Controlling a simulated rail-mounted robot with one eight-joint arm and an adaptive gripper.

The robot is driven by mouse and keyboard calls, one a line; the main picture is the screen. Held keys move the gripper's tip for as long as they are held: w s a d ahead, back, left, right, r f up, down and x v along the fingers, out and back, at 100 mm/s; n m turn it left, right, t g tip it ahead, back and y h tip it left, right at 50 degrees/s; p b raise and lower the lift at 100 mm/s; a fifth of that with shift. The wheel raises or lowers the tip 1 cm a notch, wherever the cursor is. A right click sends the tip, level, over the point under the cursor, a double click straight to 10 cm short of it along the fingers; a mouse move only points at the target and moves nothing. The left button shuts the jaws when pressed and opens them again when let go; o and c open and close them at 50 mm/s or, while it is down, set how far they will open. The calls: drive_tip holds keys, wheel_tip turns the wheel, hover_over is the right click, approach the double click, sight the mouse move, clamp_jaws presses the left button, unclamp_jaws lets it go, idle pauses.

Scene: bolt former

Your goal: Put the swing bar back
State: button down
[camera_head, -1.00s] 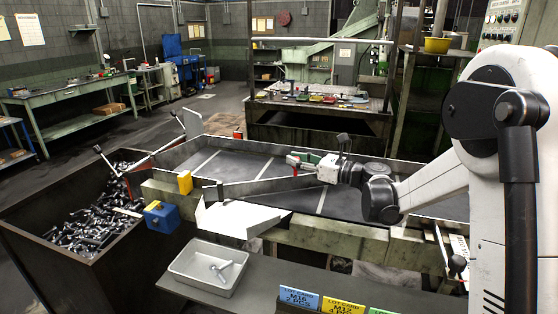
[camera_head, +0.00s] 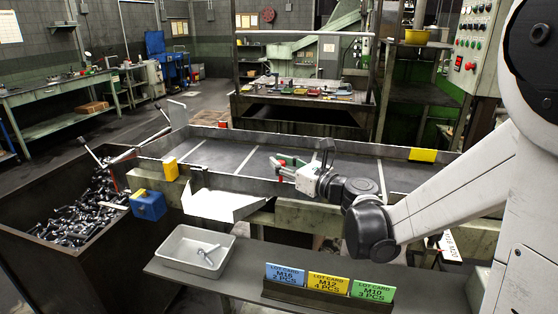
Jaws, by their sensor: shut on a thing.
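My gripper (camera_head: 279,168) is over the sorting trough (camera_head: 340,168), near its front wall, with its jaws to the left. It is shut on a small red part, which I take to be the grip of the swing bar (camera_head: 283,161). The rest of the bar is hard to make out against the trough wall. Some green shows just behind the jaws.
A bin full of bolts (camera_head: 90,210) stands at left, with a lever near its back edge. A yellow block (camera_head: 170,168), a blue box (camera_head: 147,205) and a white chute (camera_head: 222,203) sit along the trough's front. A white tray (camera_head: 172,248) and lot cards (camera_head: 328,284) are on the front shelf.

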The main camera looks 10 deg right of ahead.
drive_tip(key=shift+s+f, duration=0.2)
drive_tip(key=shift+s, duration=0.1)
drive_tip(key=c, duration=2.1)
unclamp_jaws()
drive_tip(key=o, duration=0.3)
drive_tip(key=shift+s+r, duration=0.15)
drive_tip(key=shift+s, duration=0.1)
drive_tip(key=shift+o, duration=1.3)
drive_tip(key=shift+w, duration=0.2)
drive_tip(key=shift+s+d, duration=0.15)
drive_tip(key=v, duration=1.1)
drive_tip(key=shift+s, duration=0.3)
drive_tip(key=shift+d+r, duration=0.1)
drive_tip(key=shift+d, duration=0.05)
